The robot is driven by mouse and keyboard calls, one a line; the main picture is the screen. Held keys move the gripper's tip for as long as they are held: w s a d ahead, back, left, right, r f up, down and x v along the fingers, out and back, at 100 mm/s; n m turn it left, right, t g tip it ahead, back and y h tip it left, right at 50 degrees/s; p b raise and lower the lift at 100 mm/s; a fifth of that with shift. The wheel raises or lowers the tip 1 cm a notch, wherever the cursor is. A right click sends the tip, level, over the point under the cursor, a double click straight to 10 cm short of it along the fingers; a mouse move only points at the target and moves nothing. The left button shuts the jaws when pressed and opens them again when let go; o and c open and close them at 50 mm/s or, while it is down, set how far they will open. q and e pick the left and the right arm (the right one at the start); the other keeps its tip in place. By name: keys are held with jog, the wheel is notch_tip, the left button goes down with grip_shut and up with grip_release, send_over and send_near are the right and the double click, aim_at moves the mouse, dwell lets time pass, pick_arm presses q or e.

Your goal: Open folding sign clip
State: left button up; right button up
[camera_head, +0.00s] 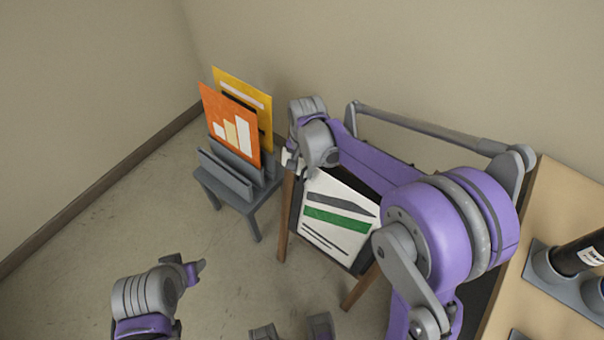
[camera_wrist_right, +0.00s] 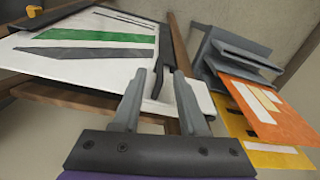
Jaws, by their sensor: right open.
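The folding sign has wooden legs and a dark board with a white poster (camera_head: 335,222) with grey and green bands. The poster also shows in the wrist view (camera_wrist_right: 85,55), its edge close to my fingers. My right gripper (camera_head: 291,158) is at the sign's upper left corner in the head view, partly hidden by its own wrist. In the wrist view its two grey fingers (camera_wrist_right: 160,74) are apart. A dark clip-like piece (camera_wrist_right: 158,82) shows between them at the poster's edge; I cannot tell whether they touch it. My left gripper (camera_head: 195,269) is low at the left, away from the sign.
A grey rack (camera_head: 228,176) on a small stand holds an orange panel (camera_head: 224,112) and a yellow panel (camera_head: 262,104) left of the sign. A wooden table (camera_head: 565,205) with dark rolls in holders (camera_head: 572,258) stands at the right. Walls are close behind.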

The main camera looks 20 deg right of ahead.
aim_at(302, 173)
jog(key=shift+f, duration=1.5)
jog(key=shift+c, duration=0.3)
grip_shut()
